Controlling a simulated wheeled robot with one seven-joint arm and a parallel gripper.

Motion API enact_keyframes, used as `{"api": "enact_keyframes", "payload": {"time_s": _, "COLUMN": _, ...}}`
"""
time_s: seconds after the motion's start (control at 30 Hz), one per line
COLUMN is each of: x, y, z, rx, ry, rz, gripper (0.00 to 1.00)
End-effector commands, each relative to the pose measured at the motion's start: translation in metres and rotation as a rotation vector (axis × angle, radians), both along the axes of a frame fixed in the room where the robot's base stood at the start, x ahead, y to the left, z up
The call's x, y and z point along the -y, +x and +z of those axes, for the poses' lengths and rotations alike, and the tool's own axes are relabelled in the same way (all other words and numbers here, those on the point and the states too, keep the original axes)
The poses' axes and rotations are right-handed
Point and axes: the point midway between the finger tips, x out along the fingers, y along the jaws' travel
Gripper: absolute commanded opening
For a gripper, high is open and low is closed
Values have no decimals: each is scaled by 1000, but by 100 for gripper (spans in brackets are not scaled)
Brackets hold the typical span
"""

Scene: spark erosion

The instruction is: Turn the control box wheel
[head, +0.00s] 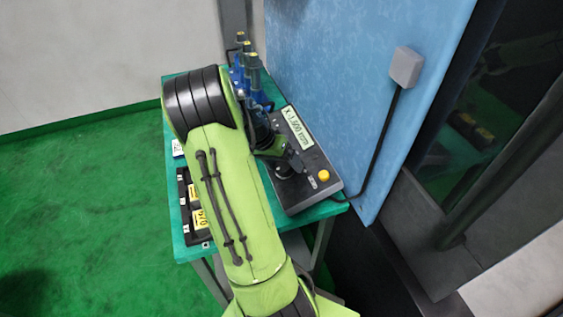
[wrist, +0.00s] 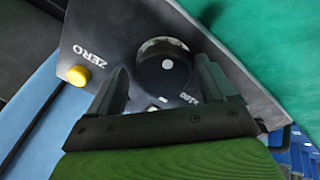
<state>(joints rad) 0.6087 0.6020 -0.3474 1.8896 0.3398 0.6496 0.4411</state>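The control box (head: 325,200) is a dark grey panel on the green table, with a lit display reading about "X-1.500 mm" and a yellow button. In the wrist view, the control box (wrist: 98,40) shows the same yellow button next to the word "ZERO". Its wheel (wrist: 165,58) is a round black knob with a pale dot, beside an "x100" mark. My gripper (wrist: 160,72) is open, with one finger to each side of the wheel. Whether the fingers touch it I cannot tell.
Blue bottle-like tools (head: 250,70) with yellow tops stand at the table's back. A black case (head: 187,215) with yellow labels lies left of my arm. A blue wall panel (head: 340,60) rises close on the right, with a cable running from a grey socket box (head: 406,67).

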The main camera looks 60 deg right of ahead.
Motion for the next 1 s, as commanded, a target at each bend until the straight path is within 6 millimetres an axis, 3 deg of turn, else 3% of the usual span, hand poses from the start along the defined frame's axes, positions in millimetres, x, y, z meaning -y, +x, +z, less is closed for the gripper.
{"api": "enact_keyframes", "payload": {"time_s": 0.27, "x": -2, "y": 6, "z": 9, "rx": 5, "ry": -2, "rz": 7, "gripper": 84}}
{"api": "enact_keyframes", "payload": {"time_s": 0.7, "x": -35, "y": 46, "z": 116, "rx": 5, "ry": -3, "rz": 6, "gripper": 84}}
{"api": "enact_keyframes", "payload": {"time_s": 0.83, "x": -41, "y": 53, "z": 135, "rx": 3, "ry": -2, "rz": 4, "gripper": 84}}
{"api": "enact_keyframes", "payload": {"time_s": 1.0, "x": -44, "y": 55, "z": 142, "rx": 2, "ry": 0, "rz": 2, "gripper": 84}}
